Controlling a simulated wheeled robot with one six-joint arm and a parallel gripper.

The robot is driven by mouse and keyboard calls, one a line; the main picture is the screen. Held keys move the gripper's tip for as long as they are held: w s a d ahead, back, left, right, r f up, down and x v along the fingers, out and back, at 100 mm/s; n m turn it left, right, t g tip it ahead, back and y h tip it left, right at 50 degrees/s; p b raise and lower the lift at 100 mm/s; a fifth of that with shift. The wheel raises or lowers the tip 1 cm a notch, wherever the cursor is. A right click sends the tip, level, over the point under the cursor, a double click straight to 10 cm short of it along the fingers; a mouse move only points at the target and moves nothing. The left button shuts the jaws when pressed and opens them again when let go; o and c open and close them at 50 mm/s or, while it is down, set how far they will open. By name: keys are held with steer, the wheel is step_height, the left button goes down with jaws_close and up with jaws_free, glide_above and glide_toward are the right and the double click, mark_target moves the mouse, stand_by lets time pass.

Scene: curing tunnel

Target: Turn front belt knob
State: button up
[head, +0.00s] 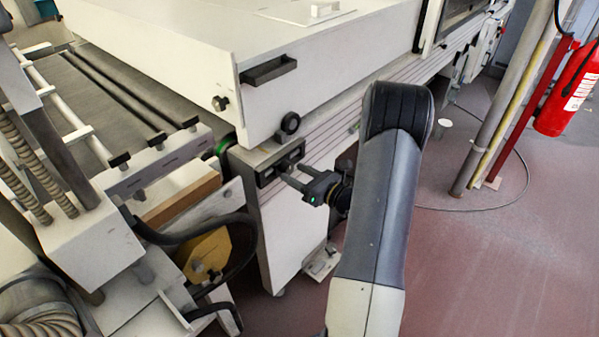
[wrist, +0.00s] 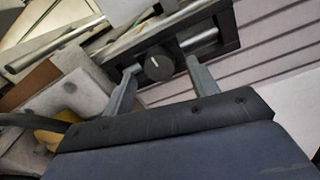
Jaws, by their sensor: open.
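In the wrist view, a round dark knob (wrist: 158,65) with a light pointer line sits in a black recessed panel (wrist: 229,27) on the machine's front. My gripper (wrist: 162,67) is open, with one finger on each side of the knob. A gap seems to remain between each finger and the knob; contact cannot be told. In the head view, my gripper (head: 287,173) reaches to the black panel (head: 267,177) low on the white machine corner. The knob itself is too small to make out there.
Rollers and a yellow part (head: 205,255) lie to the left. A red fire extinguisher (head: 570,92) stands at right. The reddish floor (head: 500,270) at right is mostly clear, with a cable.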

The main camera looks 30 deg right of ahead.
steer(key=shift+w+a, duration=0.15)
steer(key=shift+w, duration=0.25)
steer(key=shift+r, duration=0.1)
steer(key=shift+c, duration=0.4)
steer(key=c, duration=0.9)
